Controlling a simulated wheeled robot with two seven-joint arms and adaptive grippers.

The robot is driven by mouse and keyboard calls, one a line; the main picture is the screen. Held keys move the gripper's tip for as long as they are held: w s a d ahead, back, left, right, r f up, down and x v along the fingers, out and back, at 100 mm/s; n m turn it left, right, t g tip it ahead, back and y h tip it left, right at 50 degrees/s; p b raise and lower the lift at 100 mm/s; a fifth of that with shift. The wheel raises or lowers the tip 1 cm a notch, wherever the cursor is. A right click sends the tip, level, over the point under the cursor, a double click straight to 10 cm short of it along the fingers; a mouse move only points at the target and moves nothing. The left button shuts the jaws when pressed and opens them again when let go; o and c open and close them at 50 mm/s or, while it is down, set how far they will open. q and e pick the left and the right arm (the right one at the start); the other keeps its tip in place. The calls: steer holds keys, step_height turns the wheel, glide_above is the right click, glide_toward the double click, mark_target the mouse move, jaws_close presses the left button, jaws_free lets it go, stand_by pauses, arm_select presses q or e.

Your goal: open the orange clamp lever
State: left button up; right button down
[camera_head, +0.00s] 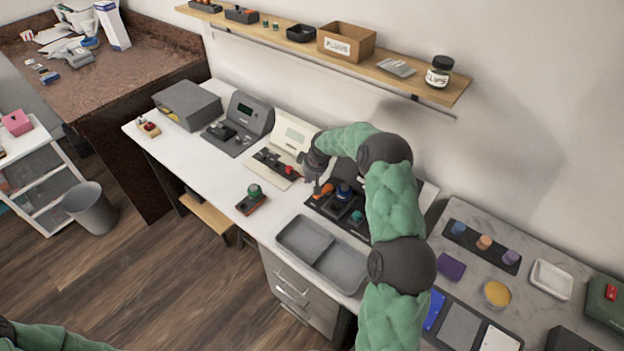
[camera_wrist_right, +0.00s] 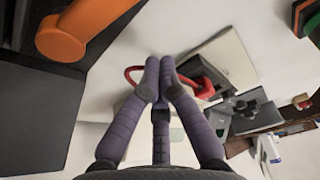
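The orange clamp lever (camera_head: 324,189) sits at the left side of the dark fixture (camera_head: 326,207) on the white bench. In the right wrist view the orange lever (camera_wrist_right: 60,36) is large at the upper left, to the left of the fingers. My right gripper (camera_head: 318,186) reaches down beside the lever in the head view. In the wrist view its purple fingers (camera_wrist_right: 160,68) meet at the tips with nothing seen between them, apart from the lever. My left gripper is out of view; only part of my left arm shows at the bottom left.
A cream station (camera_head: 293,133) with a red-knobbed base stands left of the fixture. A grey two-part tray (camera_head: 322,254) lies in front. A small green-knobbed device (camera_head: 252,198) is on the front edge. My right arm hides the fixture's right part.

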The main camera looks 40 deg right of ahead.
steer(key=p+v, duration=0.2)
steer(key=v, duration=0.8)
steer(key=shift+s, duration=0.15)
